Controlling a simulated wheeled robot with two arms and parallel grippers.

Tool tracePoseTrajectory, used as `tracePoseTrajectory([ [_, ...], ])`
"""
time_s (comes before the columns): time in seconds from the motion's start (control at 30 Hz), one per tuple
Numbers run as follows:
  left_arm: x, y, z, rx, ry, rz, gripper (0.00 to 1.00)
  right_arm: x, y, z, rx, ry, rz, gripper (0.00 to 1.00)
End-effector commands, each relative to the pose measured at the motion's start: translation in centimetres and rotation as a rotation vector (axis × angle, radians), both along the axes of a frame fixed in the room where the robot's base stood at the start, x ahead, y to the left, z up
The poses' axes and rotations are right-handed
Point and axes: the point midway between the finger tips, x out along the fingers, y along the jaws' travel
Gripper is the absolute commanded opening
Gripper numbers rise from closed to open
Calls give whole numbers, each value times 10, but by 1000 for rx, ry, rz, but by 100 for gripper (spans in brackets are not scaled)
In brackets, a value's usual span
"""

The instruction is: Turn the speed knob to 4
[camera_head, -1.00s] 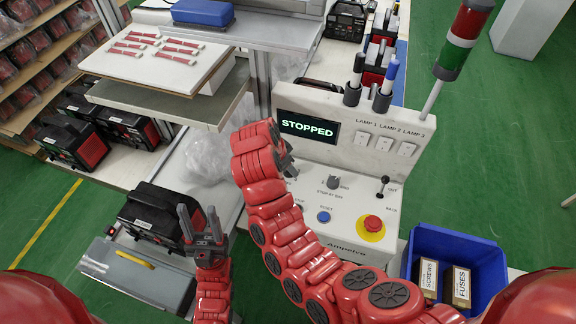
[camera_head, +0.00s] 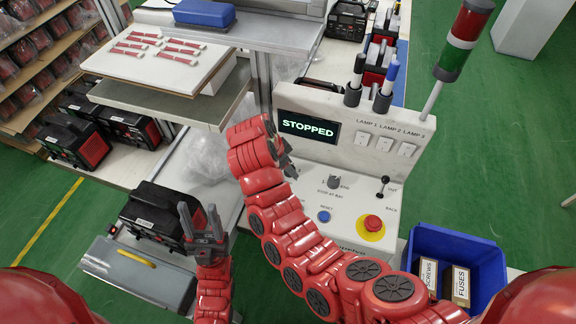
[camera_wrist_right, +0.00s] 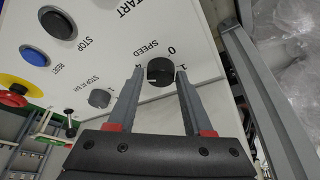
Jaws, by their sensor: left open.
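The speed knob (camera_wrist_right: 160,72) is a small black round knob on the white panel face, under the word SPEED in the right wrist view. The marks 0, 1 and 4 show around it; I cannot tell which its pointer faces. My right gripper (camera_wrist_right: 160,73) is open, its fingertips on either side of the knob, with no clear contact. In the head view my right arm hides the knob, and only part of the right gripper (camera_head: 284,158) shows. My left gripper (camera_head: 201,224) is open and empty, pointing up at lower left, away from the panel.
The console display (camera_head: 309,128) reads STOPPED. The stop-at-bay knob (camera_head: 334,182), blue reset button (camera_head: 323,216), red emergency button (camera_head: 373,223) and black lever (camera_head: 383,186) are on the console. A blue bin (camera_head: 456,237) with labelled boxes is at right.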

Motion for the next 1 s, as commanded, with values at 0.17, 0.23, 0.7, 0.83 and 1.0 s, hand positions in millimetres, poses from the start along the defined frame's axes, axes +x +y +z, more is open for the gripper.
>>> tracePoseTrajectory([
  [0.17, 0, 0, 0, 0, 0, 0, 50, 0, 0, 0, 0, -1, 0, 74],
  [0.23, 0, 0, 0, 0, 0, 0, 50, 0, 0, 0, 0, -1, 0, 74],
  [0.7, 0, 0, 21, 0, 0, 0, 50, -6, 10, 35, 1, -2, 1, 74],
  [0.83, 0, 0, 30, 0, 0, 0, 50, -10, 17, 56, 2, -1, 1, 74],
  [1.0, 0, 0, 42, 0, 0, 0, 50, -17, 26, 83, 1, 0, 1, 74],
])
